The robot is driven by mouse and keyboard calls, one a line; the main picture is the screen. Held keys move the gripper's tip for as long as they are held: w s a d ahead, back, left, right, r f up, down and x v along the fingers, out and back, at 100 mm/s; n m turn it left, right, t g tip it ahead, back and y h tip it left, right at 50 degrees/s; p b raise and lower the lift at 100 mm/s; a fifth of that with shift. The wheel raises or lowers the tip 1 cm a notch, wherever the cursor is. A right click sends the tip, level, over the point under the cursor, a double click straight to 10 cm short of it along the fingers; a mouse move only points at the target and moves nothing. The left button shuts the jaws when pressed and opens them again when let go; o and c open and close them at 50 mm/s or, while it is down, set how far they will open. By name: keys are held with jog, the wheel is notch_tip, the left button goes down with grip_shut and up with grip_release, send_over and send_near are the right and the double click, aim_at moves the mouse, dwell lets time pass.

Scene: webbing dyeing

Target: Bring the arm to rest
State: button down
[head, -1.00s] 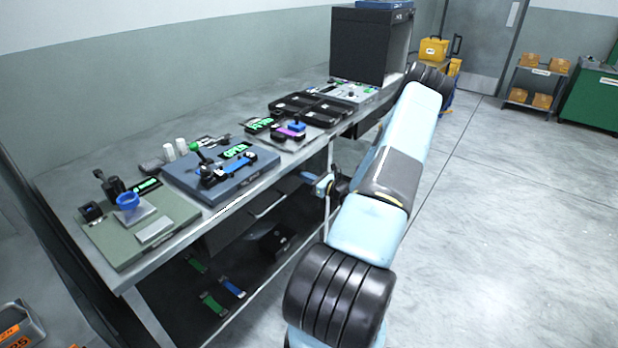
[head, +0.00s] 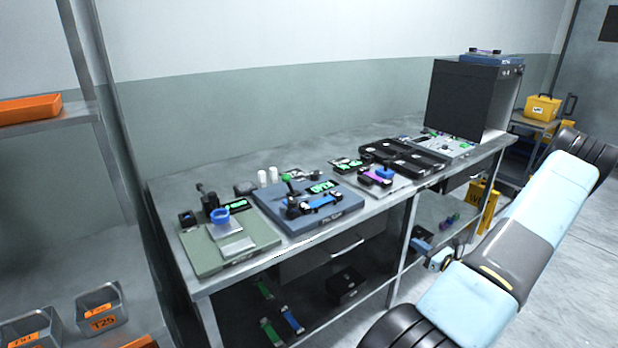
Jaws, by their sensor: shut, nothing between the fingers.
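My light-blue arm with black ribbed joints (head: 510,250) fills the right side of the head view, in front of the bench's right end. It is folded. A small blue-and-dark end part, my gripper (head: 440,260), juts out from behind the arm on its left. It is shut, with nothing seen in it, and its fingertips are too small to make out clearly. In the picture it lies over the gap in front of the bench's lower shelf, and it does not appear to touch anything.
A long metal bench (head: 330,232) carries a green-grey scale board (head: 262,238), a blue device (head: 335,212), black trays (head: 415,160) and a black cabinet (head: 465,95). A rack with grey bins (head: 100,308) stands at the left. A yellow case (head: 543,106) stands beyond the bench. Floor at right is open.

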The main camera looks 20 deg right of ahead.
jog(key=w+a+r+n+g+y, duration=0.1)
jog(key=a+r+n+g+y, duration=0.5)
jog(key=a+r+n+g, duration=1.25)
jog(key=s+a+r+n+t+h, duration=0.3)
jog(key=s+a+r+n+h, duration=0.2)
jog(key=s+a+r, duration=0.5)
jog(key=s+a+r+n+t+h, duration=0.3)
jog(key=s+a+r+n+h, duration=0.2)
jog(key=s+a+r+n, duration=0.4)
notch_tip(320, 180, up, 5)
jog(key=shift+s+a+f+t+h, duration=0.1)
jog(key=shift+s+a+t+h, duration=0.35)
jog(key=shift+a, duration=0.45)
